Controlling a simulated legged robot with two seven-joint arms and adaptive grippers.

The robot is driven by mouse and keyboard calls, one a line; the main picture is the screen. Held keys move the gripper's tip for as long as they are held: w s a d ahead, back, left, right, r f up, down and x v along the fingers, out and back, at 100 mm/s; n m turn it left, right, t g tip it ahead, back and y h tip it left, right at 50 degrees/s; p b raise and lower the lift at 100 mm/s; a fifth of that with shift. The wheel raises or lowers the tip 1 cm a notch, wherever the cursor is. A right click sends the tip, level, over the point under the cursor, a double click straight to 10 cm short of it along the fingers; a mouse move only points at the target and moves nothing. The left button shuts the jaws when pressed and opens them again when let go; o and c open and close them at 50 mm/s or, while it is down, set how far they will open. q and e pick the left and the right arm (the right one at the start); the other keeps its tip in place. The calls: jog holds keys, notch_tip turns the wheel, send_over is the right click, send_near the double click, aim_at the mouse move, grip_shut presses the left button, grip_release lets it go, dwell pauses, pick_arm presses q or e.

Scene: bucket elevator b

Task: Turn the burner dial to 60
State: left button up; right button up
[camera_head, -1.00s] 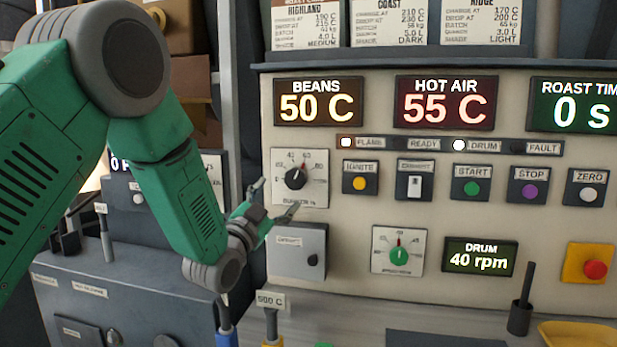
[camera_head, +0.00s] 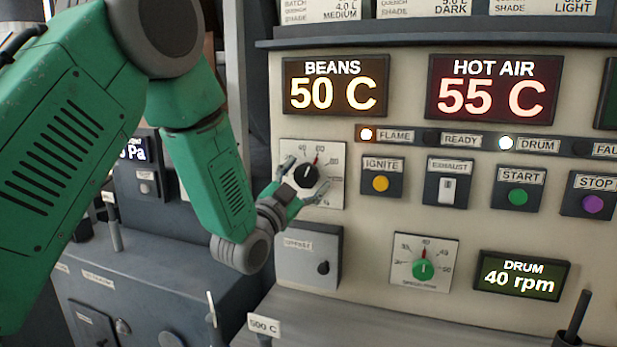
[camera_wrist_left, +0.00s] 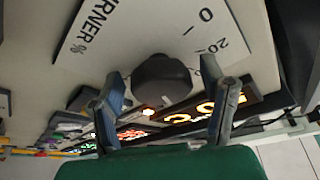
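The burner dial (camera_head: 306,176) is a black round knob on a white scale plate on the roaster panel. Its red mark points up and slightly right, towards the upper numbers; the exact reading is too small to tell. My left gripper (camera_head: 300,181) is at the dial, one finger at its upper left and one at its lower right. In the left wrist view the dark knob (camera_wrist_left: 162,80) lies between the open fingers (camera_wrist_left: 163,88), with a visible gap on each side. My right gripper is not in view.
A hopper cover with a small knob (camera_head: 308,256) sits just below the dial. The ignite button (camera_head: 381,183) and exhaust switch (camera_head: 447,190) are to the right. The green drum speed dial (camera_head: 424,270) is lower right. Displays show beans 50 C (camera_head: 334,86) and hot air 55 C (camera_head: 491,90).

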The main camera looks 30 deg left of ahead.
pick_arm(q)
jog(key=c, duration=1)
jog(key=shift+o, duration=0.4)
jog(key=shift+f+n+b, duration=0.15)
jog(key=shift+n+b, duration=0.15)
jog(key=shift+b, duration=0.2)
jog(key=o, duration=1.2)
jog(key=shift+w, duration=0.1)
jog(key=shift+s+f, duration=0.15)
jog(key=shift+s, duration=0.2)
jog(key=s, duration=1.2)
jog(key=shift+s+d, duration=0.15)
jog(key=shift+f, duration=0.15)
